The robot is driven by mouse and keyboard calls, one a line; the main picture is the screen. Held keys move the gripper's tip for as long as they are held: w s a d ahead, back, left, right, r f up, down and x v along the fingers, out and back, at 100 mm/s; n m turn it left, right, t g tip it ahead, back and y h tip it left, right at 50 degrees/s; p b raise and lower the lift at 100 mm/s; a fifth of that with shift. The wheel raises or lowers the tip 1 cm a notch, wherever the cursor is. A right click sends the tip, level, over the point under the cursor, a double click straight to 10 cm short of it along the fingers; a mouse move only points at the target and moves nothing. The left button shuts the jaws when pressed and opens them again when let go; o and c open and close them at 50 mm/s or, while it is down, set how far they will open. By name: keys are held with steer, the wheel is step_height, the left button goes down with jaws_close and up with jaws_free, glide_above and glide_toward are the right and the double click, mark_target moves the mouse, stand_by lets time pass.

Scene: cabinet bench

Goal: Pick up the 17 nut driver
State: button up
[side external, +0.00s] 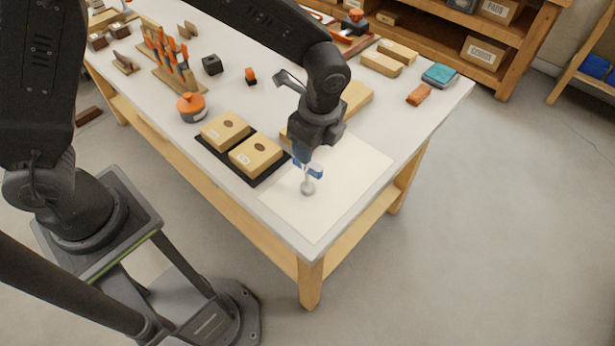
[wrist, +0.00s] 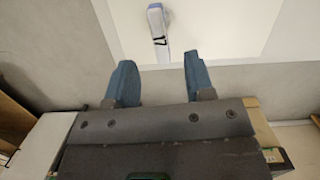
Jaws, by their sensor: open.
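My gripper (side external: 308,169) is above the white sheet near the bench's front corner, with its blue fingers apart; both fingers also show in the wrist view (wrist: 158,62). A small pale grey tool (side external: 308,188) with a rounded end is right below the fingertips in the side view. Orange-handled tools (side external: 172,55) stand in a wooden rack at the back left.
Two cardboard boxes (side external: 255,156) sit on a black tray left of the sheet (side external: 345,190). An orange-topped container (side external: 191,107) stands behind them. More wooden blocks (side external: 382,63), an orange block (side external: 419,94) and a teal item (side external: 440,75) are at the back right. The sheet is otherwise clear.

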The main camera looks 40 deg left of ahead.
mark_target(306, 169)
steer(key=f, duration=0.3)
steer(key=a+f, duration=0.1)
steer(key=f, duration=0.5)
steer(key=shift+a, duration=0.15)
steer(key=shift+r, duration=0.1)
jaws_close()
